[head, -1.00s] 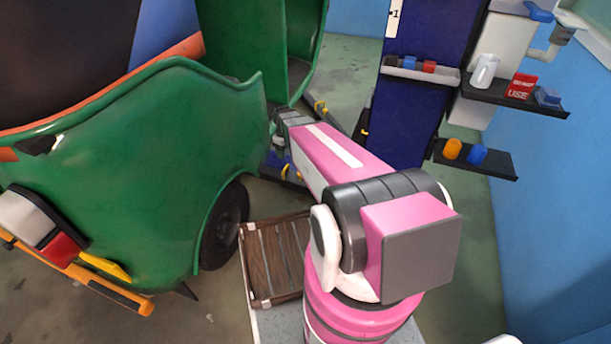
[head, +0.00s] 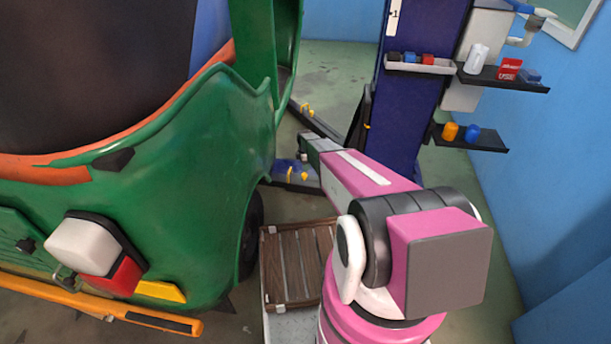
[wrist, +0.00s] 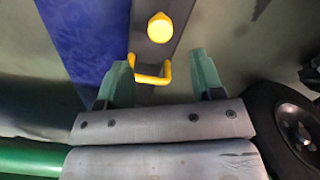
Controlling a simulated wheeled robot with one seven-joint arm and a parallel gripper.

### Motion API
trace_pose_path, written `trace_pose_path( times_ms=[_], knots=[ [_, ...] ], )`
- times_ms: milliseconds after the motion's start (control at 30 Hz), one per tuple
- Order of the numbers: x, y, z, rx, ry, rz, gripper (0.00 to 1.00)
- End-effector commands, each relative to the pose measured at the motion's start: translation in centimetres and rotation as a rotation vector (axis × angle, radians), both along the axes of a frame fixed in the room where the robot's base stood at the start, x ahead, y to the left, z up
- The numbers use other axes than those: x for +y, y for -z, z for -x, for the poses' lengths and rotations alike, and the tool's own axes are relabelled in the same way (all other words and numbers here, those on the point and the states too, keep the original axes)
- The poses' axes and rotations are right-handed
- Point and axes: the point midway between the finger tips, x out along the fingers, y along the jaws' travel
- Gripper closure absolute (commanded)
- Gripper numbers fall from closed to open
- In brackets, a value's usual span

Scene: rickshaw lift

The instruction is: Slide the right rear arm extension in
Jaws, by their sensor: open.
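In the wrist view my gripper (wrist: 158,66) is open, its two green fingers spread to either side of a yellow U-shaped handle (wrist: 151,76). I cannot tell whether either finger touches it. The handle sits on a dark grey arm extension (wrist: 147,58), which also carries a round yellow pad (wrist: 160,28). A worn blue surface (wrist: 85,40) lies left of it. In the head view a low blue lift arm (head: 287,167) with yellow parts lies beside the green rickshaw (head: 190,150). My pink arm reaches toward it; the fingers are not clearly visible there.
A second lift arm (head: 318,121) lies farther back near the blue lift post (head: 408,115). A tyre (wrist: 285,125) is close at the right of the wrist view. Shelves (head: 505,77) hang at right.

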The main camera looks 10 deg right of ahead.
Motion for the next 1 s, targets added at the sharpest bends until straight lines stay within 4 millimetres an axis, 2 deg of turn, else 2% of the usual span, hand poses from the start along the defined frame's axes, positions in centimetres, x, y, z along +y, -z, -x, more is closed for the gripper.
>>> trace_pose_path(
  times_ms=[200, 400, 533, 800, 867, 900, 1000],
  knots=[
    [0.0, 4.1, -0.2, 0.002, 0.001, 0.000, 0.39],
    [0.0, 7.1, -0.1, 0.001, 0.001, 0.000, 0.39],
    [0.0, 8.1, 0.0, 0.001, 0.002, 0.000, 0.39],
    [0.0, 8.2, 0.0, 0.000, 0.002, 0.000, 0.39],
    [0.0, 8.2, 0.0, 0.000, 0.002, 0.000, 0.58],
    [0.0, 8.2, 0.0, 0.000, 0.002, 0.000, 0.72],
    [0.0, 8.2, 0.0, 0.001, 0.002, 0.000, 1.00]
  ],
)
